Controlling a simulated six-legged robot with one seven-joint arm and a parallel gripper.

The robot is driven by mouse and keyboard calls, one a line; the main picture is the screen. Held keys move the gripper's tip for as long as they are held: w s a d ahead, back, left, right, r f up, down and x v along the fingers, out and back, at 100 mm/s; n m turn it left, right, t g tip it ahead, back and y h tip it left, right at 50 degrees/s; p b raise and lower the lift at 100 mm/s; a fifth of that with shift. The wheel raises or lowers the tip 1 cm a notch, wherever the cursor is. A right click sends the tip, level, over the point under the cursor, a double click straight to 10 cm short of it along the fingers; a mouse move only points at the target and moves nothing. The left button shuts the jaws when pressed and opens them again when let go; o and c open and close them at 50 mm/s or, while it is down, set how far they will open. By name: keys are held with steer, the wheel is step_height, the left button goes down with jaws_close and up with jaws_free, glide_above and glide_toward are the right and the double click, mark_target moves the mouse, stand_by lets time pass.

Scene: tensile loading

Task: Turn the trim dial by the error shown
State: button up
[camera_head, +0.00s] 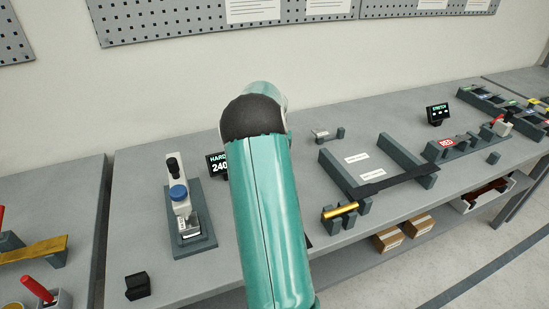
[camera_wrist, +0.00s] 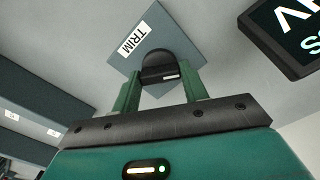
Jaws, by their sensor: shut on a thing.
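The trim dial (camera_wrist: 158,62) is a black round knob with a small white mark on its near side. It stands on a blue-grey square plate (camera_wrist: 178,42) with a white TRIM label (camera_wrist: 132,43). My gripper (camera_wrist: 160,80) has its two green fingers on either side of the dial and is shut on it. A dark screen (camera_wrist: 290,28) is cut off at the top right of the wrist view, with only parts of its letters in sight. In the head view my arm hides the gripper and the dial.
In the head view, a dark display (camera_head: 219,164) reading "HARD" and "240" is partly covered by my arm. A grey frame (camera_head: 341,174), a brass cylinder (camera_head: 340,210) and a STRETCH display (camera_head: 438,114) are right.

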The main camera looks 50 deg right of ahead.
stand_by(0.3)
steer(key=o, duration=1)
steer(key=shift+r, duration=0.1)
step_height(320, 180, up, 14)
steer(key=shift+f, duration=0.15)
